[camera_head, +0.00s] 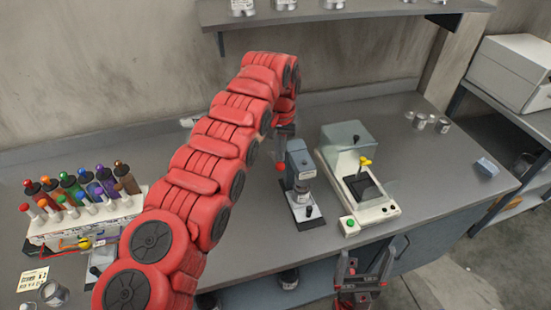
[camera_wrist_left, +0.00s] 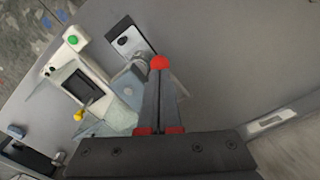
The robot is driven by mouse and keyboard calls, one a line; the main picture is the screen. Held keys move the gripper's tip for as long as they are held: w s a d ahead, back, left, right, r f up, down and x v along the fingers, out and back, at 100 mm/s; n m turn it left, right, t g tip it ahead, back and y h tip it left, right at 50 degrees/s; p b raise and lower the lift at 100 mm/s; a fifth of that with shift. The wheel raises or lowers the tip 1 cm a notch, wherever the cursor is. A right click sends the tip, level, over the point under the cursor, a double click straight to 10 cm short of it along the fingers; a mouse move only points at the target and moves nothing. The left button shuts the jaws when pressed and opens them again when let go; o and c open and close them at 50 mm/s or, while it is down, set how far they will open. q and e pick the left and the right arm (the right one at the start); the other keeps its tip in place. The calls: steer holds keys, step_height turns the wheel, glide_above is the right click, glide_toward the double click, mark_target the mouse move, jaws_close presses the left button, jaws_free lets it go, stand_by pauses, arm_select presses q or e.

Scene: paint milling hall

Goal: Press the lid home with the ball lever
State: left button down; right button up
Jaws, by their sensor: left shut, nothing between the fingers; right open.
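A small grey-blue bench press (camera_head: 298,165) stands on the bench, with a red ball (camera_head: 281,168) on its lever at its left side. A silver can (camera_head: 303,187) sits under the press head; whether its lid is seated is too small to tell. My left gripper (camera_head: 280,153) is shut and empty, pointing down just above the red ball. In the left wrist view the ball (camera_wrist_left: 160,62) shows right at the tips of the shut fingers (camera_wrist_left: 160,80); I cannot tell whether they touch. My right gripper (camera_head: 368,262) is open and empty in front of the bench edge.
A white machine (camera_head: 371,214) with a clear cover, yellow knob and green button stands right of the press. A bottle rack (camera_head: 125,208) is at left. Small tins (camera_head: 420,121) and a blue block (camera_head: 487,167) lie at right. A shelf (camera_head: 340,12) hangs above.

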arm_select(q)
step_height(320, 180, up, 5)
steer(key=p, duration=0.3)
steer(key=shift+r+p, duration=0.1)
steer(key=shift+p, duration=0.25)
